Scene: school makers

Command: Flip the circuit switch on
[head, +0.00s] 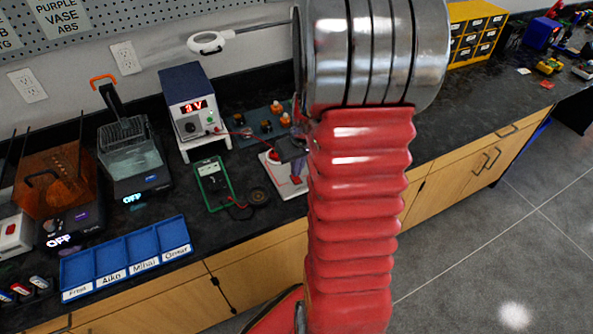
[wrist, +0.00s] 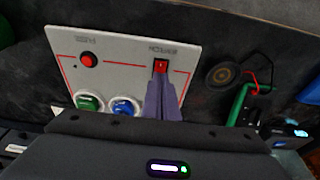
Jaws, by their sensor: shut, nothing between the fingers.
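The white circuit board (wrist: 125,55) lies on the dark worktop, with a red line printed on it. The red rocker switch (wrist: 160,67) sits near its right edge under a small label; I cannot tell which way it is tipped. My gripper (wrist: 162,82) has purple fingers shut together, empty, with the tips right at the switch's near edge; whether they touch is unclear. In the head view the board (head: 273,162) is partly hidden by my arm, and my gripper (head: 297,177) points down over it.
On the board are a red button (wrist: 88,60), a green part (wrist: 89,102) and a blue part (wrist: 124,106). Nearby are a round black disc (wrist: 221,75), a green multimeter (head: 214,186), a power supply (head: 190,103) and a blue sorting tray (head: 126,272).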

